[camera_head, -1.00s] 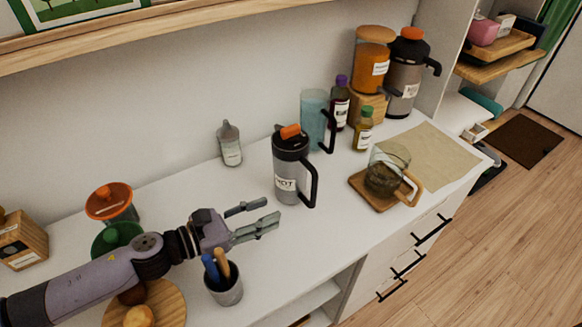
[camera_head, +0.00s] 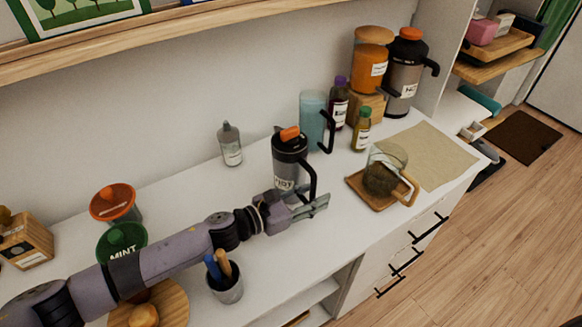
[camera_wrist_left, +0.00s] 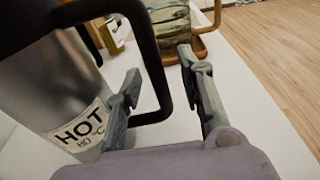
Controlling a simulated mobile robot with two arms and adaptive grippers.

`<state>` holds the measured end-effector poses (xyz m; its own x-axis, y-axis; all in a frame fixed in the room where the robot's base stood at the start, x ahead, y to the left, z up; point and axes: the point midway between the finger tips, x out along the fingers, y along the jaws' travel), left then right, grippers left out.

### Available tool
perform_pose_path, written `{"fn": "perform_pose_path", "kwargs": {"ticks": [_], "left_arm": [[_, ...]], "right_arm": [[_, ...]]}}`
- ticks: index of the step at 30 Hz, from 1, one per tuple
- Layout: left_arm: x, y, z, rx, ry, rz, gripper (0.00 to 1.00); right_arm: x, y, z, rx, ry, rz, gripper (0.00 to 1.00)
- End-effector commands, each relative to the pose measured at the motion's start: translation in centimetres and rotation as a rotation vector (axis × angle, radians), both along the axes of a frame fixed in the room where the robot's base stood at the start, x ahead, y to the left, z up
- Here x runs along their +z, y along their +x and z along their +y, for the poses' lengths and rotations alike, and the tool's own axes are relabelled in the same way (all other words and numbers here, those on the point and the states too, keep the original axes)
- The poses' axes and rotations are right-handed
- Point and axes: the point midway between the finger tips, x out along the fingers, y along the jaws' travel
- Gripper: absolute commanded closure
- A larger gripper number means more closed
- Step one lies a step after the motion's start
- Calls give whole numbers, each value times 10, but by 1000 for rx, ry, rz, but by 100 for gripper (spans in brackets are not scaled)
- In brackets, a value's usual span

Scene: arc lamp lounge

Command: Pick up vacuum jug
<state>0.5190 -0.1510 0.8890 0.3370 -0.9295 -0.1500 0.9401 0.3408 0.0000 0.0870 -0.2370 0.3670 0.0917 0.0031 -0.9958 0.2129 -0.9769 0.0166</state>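A steel vacuum jug (camera_head: 287,167) with a black top, orange lid button and black handle stands upright on the white counter. My left gripper (camera_head: 318,204) is low at the jug's handle side, pointing right. In the left wrist view my left gripper (camera_wrist_left: 165,92) is open, and the lower part of the black handle (camera_wrist_left: 152,70) lies between its two fingers. I cannot tell whether a finger touches it. The forearm hides the jug's base in the head view. My right gripper is not in view.
A glass mug (camera_head: 384,175) on a wooden coaster stands to the right. Behind are a blue pitcher (camera_head: 312,118), bottles and a second, larger jug (camera_head: 403,80). A metal cup with utensils (camera_head: 227,285) stands in front of the arm. A wooden shelf (camera_head: 200,30) runs above.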

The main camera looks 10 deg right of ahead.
Motion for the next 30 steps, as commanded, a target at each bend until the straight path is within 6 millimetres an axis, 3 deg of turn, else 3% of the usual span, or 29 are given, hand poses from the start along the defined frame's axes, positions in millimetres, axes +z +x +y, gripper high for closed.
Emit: {"fn": "perform_pose_path", "kwargs": {"ticks": [7, 22, 30], "left_arm": [[0, 1, -1, 1, 0, -1, 66], [0, 1, 0, 1, 0, 0, 99], [0, 1, 0, 1, 0, 0, 100]], "right_arm": [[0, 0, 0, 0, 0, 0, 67], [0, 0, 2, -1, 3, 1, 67], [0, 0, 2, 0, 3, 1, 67]]}}
